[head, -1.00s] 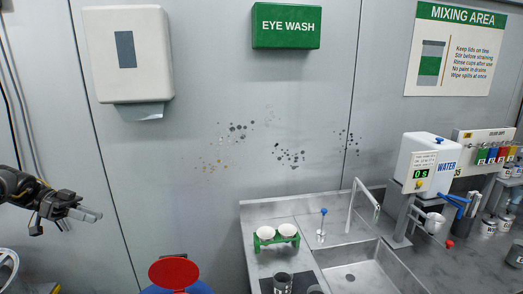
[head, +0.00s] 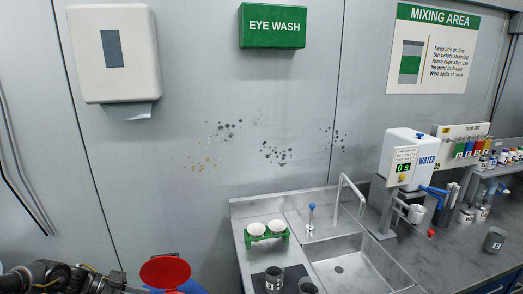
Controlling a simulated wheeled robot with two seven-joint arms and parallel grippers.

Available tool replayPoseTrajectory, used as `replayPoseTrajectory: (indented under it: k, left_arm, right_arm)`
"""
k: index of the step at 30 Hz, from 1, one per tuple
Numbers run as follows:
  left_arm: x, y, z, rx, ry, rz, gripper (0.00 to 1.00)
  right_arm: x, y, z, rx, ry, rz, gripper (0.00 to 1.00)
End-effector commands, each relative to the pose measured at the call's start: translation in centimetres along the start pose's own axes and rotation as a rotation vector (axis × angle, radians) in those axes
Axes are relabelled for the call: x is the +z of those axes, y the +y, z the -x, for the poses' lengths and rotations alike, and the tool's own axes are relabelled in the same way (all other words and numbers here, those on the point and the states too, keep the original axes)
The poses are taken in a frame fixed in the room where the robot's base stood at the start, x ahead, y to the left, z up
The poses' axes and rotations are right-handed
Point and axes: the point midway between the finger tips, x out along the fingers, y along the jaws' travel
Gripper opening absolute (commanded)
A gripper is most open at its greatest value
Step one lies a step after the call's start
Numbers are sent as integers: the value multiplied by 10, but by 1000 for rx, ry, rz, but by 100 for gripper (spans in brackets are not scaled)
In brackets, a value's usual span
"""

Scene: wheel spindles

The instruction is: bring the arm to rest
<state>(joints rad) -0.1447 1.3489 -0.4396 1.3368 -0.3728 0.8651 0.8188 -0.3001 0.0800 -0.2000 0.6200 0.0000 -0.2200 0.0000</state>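My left arm comes in at the bottom left corner of the head view. Its gripper (head: 116,282) is low, at the bottom edge, just left of a red round lid-like top (head: 165,271). The gripper is dark and partly cut off by the frame, so I cannot tell how far its fingers are apart. I see nothing clearly held in it. My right gripper is not in view.
A steel sink (head: 350,266) stands in the middle, with a green cup holder (head: 266,235) and dark cups (head: 274,279) at its left. A water dispenser (head: 405,160) and a bench (head: 455,250) with several small cups are on the right.

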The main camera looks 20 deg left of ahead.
Motion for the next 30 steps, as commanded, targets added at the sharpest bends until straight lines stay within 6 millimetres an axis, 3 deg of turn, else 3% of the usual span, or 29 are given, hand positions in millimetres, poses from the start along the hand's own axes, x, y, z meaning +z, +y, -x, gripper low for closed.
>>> replayPoseTrajectory:
  k: [1,3,6,9,12,17,30]
  left_arm:
    - [16,20,-40,-20,7,-13,20]
    - [32,43,-90,-84,-4,-47,20]
    - [42,77,-148,-191,-31,-77,20]
    - [42,111,-189,-307,-75,-77,20]
    - [36,144,-214,-420,-142,-43,20]
    - [27,194,-220,-558,-294,69,20]
    - [23,281,-180,-608,-594,338,20]
  right_arm:
    - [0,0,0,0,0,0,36]
    - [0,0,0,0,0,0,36]
    - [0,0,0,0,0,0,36]
    - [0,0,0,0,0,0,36]
    - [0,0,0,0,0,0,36]
    - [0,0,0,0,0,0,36]
    - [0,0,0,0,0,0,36]
